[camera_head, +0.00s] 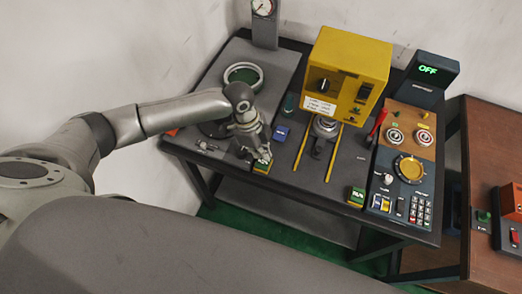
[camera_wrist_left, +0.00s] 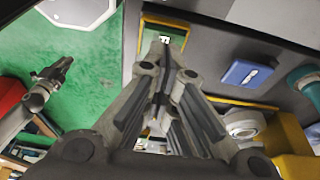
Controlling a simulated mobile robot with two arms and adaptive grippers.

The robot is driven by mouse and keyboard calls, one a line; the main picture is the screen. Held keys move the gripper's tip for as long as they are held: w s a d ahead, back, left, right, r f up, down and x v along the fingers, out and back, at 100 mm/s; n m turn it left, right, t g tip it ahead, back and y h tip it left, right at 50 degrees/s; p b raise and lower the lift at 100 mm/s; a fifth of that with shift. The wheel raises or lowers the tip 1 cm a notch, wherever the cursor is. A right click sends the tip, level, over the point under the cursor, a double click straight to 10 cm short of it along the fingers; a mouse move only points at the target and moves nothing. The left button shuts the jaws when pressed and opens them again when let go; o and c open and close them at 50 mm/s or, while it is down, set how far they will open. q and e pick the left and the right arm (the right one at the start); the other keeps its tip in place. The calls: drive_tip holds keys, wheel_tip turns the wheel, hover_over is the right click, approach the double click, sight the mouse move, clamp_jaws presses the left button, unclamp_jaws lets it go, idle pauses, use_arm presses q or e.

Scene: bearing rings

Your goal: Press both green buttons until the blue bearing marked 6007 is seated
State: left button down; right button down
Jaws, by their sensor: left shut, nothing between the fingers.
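My left gripper (camera_head: 262,154) is shut and empty, its tips pointing down at the left green button box (camera_head: 261,167). In the left wrist view the tips (camera_wrist_left: 164,42) overlap this green, yellow-edged box (camera_wrist_left: 153,24); I cannot tell whether they press it. The right green button box (camera_head: 356,195) stands at the table's front edge, with no gripper on it. Between them is the yellow press (camera_head: 345,62), its ram and seat (camera_head: 325,127) below. No blue bearing marked 6007 can be made out there. A grey claw-like part (camera_wrist_left: 52,72), apparently my right gripper, shows over the green floor.
A blue plate (camera_head: 281,133) lies behind the left button, between it and the press. A control panel (camera_head: 405,165) with dials and a keypad is at the right, under a display (camera_head: 430,72) reading OFF. A pressure gauge (camera_head: 263,8) stands at the back. A brown table (camera_head: 490,140) adjoins at right.

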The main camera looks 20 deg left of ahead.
use_arm(q)
drive_tip(key=shift+f, duration=0.3)
idle(0.4)
drive_tip(key=shift+a+b+x, duration=0.25)
drive_tip(key=shift+b+x, duration=0.6)
drive_tip(key=shift+x, duration=0.25)
drive_tip(key=shift+r+p, duration=0.15)
drive_tip(key=shift+p, duration=0.35)
